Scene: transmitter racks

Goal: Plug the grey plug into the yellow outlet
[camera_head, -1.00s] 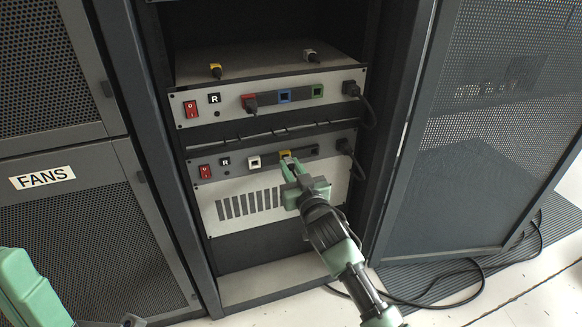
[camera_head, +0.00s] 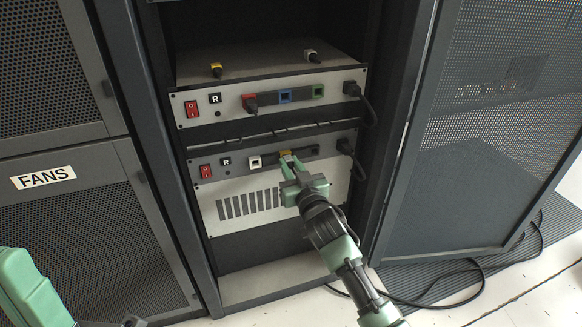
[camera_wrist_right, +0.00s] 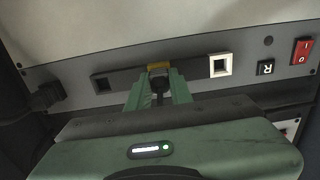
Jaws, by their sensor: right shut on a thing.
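The yellow outlet (camera_head: 286,153) is on the front panel of the lower rack unit, partly covered by my right gripper. It also shows in the right wrist view (camera_wrist_right: 159,66), upside down. My right gripper (camera_head: 292,162) is right in front of it. In the right wrist view, the gripper's fingers (camera_wrist_right: 158,90) are shut on a dark grey plug (camera_wrist_right: 158,83), which is lined up with the yellow outlet and appears to meet it. How deep the plug sits is hidden. Of my left arm, only green links show at the lower left; its gripper is out of view.
A white outlet (camera_head: 254,162) is left of the yellow one, with a red switch (camera_head: 205,171) farther left. A black plug with cable (camera_head: 345,147) is at the panel's right end. The upper unit (camera_head: 228,104) has red, blue and green outlets. An open mesh door (camera_head: 470,150) stands right.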

